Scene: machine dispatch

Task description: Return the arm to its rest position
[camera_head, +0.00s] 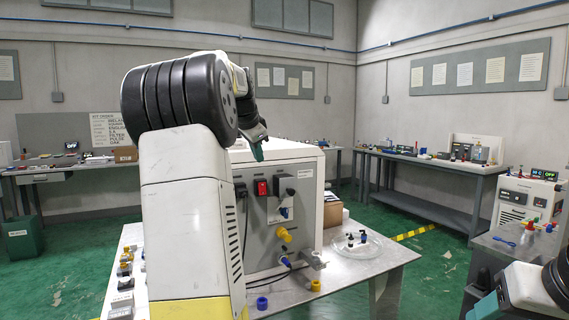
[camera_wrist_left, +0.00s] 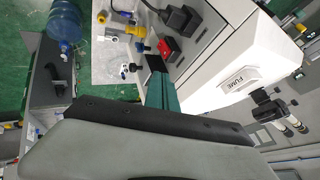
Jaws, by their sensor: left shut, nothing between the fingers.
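My left arm rises through the middle of the head view and bends at a black joint. My left gripper (camera_head: 258,152) points down just in front of the upper front of a white and grey machine (camera_head: 308,165). In the left wrist view its green fingers (camera_wrist_left: 158,90) are shut with nothing between them, close to a red switch (camera_wrist_left: 167,48). The machine also shows there, with a "FUME" label (camera_wrist_left: 234,82). I cannot tell whether the fingers touch the machine. Part of my right arm shows at the lower right of the head view; its fingertips cannot be made out.
The machine stands on a metal table (camera_head: 374,262) with a clear round dish (camera_head: 357,243) and a blue ring (camera_head: 262,303). Yellow and grey fittings stick out of its front. Benches with small items line the walls. Green floor lies open between them.

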